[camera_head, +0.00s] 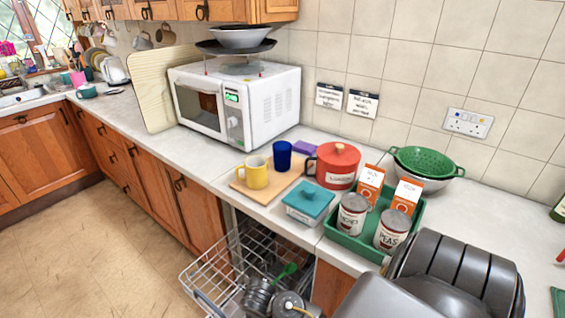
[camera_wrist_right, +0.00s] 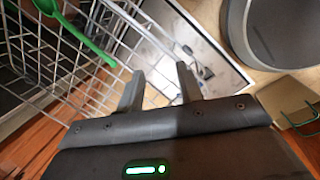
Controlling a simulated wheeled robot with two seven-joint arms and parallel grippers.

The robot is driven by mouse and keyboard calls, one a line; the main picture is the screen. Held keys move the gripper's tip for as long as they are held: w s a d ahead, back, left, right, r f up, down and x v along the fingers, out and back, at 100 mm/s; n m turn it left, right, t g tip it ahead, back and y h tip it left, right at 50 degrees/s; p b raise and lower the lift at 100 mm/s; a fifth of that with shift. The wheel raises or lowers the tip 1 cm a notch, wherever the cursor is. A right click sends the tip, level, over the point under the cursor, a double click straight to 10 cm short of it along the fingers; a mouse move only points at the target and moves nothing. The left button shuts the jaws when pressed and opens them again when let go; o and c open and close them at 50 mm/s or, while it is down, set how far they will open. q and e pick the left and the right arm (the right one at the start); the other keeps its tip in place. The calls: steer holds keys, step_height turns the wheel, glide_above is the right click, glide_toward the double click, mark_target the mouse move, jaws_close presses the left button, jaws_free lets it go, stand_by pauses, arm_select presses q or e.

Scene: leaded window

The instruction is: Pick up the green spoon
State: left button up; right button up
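The green spoon (camera_head: 286,271) is in the wire dishwasher rack (camera_head: 205,274), its bowl end up and tilted to the right. The green spoon also shows at the upper left of the right wrist view (camera_wrist_right: 84,36), lying slanted against the wire rack. My right gripper (camera_wrist_right: 158,88) is open, with its two fingers apart and nothing between them. The spoon is to the left of and beyond the fingers in that view, not touching them. My left gripper is not in view.
The pulled-out rack stands below the counter edge. On the counter are a yellow mug (camera_head: 256,173), a blue cup (camera_head: 282,155), a red pot (camera_head: 335,167), a teal box (camera_head: 308,201) and a green tray (camera_head: 352,244) with cans and cartons. A white microwave (camera_head: 257,103) stands behind.

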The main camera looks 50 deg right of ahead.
steer(key=w+d+r+n+g+h, duration=0.25)
steer(key=w+d+n, duration=0.4)
steer(key=w, duration=0.35)
glide_above(270, 285)
steer(key=a, duration=0.3)
steer(key=shift+m+t, duration=0.25)
steer(key=shift+t, duration=0.2)
steer(key=shift+s+d+f+b, duration=0.1)
steer(key=shift+f+b, duration=0.1)
steer(key=shift+f, duration=1.05)
steer(key=shift+s+d+f+b, duration=0.1)
steer(key=shift+f+b, duration=0.05)
steer(key=shift+f, duration=1.1)
steer(key=x, duration=0.5)
steer(key=shift+w, duration=0.3)
jaws_close()
